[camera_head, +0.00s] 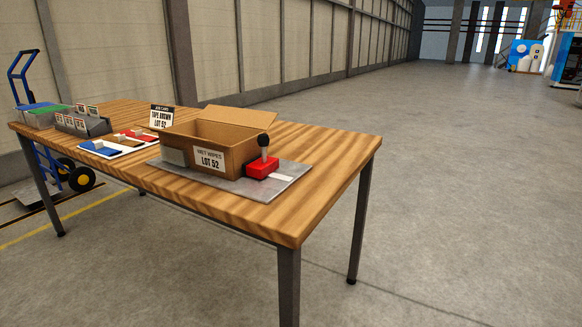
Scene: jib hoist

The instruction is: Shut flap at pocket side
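An open cardboard box (240,155) stands on a grey plate (277,187) on the wooden table. Its label (209,159) reads "WET WIPES LOT 52". One flap (241,117) stands raised along the box's far side and leans outward. No other raised flap is clear to see. The inside of the box looks empty from here, but its floor is partly hidden. I see no part named as a pocket; a grey block (174,157) sits against the box's left end. Neither of my grippers is in view.
A red block with a black-knobbed lever (263,159) stands at the box's right end. A "JOB CARD" sign (161,117), coloured pieces on a white board (117,144) and a grey rack (84,124) lie leftward. A blue hand truck (62,165) stands behind. The table's right end (335,150) is clear.

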